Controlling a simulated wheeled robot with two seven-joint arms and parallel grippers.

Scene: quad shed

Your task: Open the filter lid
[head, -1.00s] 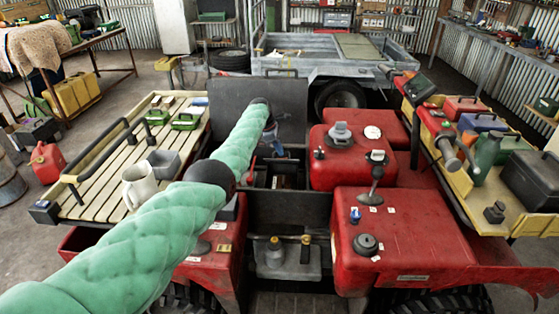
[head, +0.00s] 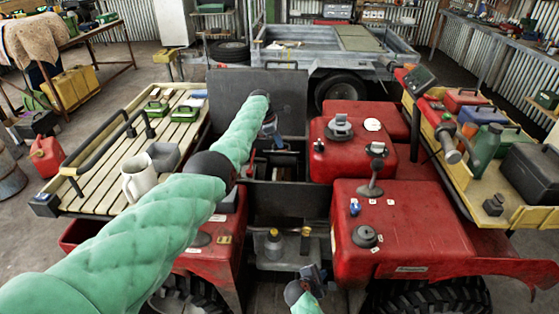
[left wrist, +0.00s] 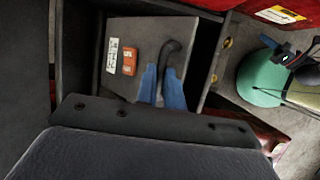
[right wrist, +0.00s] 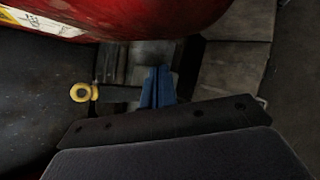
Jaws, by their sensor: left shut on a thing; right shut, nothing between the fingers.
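In the left wrist view, a dark lid (left wrist: 148,35) with a white label and an orange sticker lies inside a dark compartment. A curved black handle (left wrist: 172,55) stands on it. My left gripper (left wrist: 162,88) is shut on this handle, with its blue fingers around the handle's lower part. In the head view my left gripper (head: 269,130) reaches into the open bay in front of an upright dark panel (head: 258,95), and my arm partly hides it. My right gripper (head: 313,278) is shut and empty at the bottom centre. Its blue fingers also show in the right wrist view (right wrist: 158,88).
Red body panels (head: 400,225) with caps and a lever stand right of the bay. A slatted rack (head: 110,165) with a white jug is on the left, a loaded yellow tray (head: 520,205) on the right. A yellow-ended part (right wrist: 82,92) is near my right fingers.

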